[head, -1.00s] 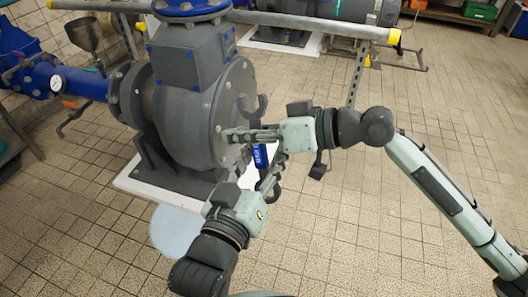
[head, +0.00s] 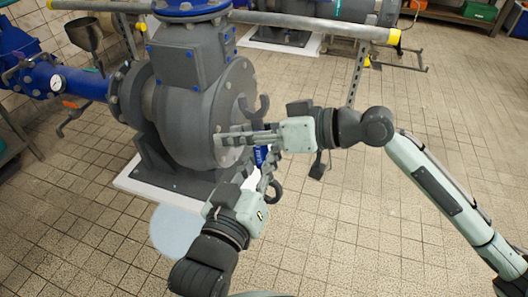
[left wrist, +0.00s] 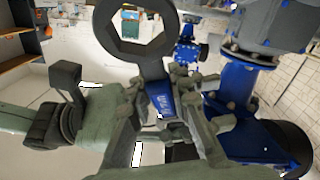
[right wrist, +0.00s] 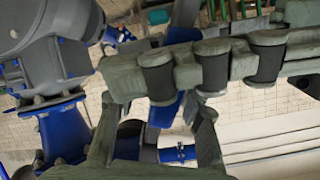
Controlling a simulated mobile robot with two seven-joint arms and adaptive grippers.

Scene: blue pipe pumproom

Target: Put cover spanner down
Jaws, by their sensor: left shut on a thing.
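The cover spanner has a blue handle (head: 261,156), a dark open jaw at its upper end and a ring at its lower end. It stands roughly upright in front of the pump. My left gripper (head: 266,172) is shut on it at the handle. In the right wrist view the left gripper's fingers cross in front, partly hiding the blue handle (right wrist: 168,110).
The grey pump (head: 190,110) stands close behind both grippers on a white plinth (head: 150,192). A blue pipe with a gauge (head: 57,82) joins it at the left. A pale round disc (head: 177,233) is on the floor. The tiled floor at right is clear.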

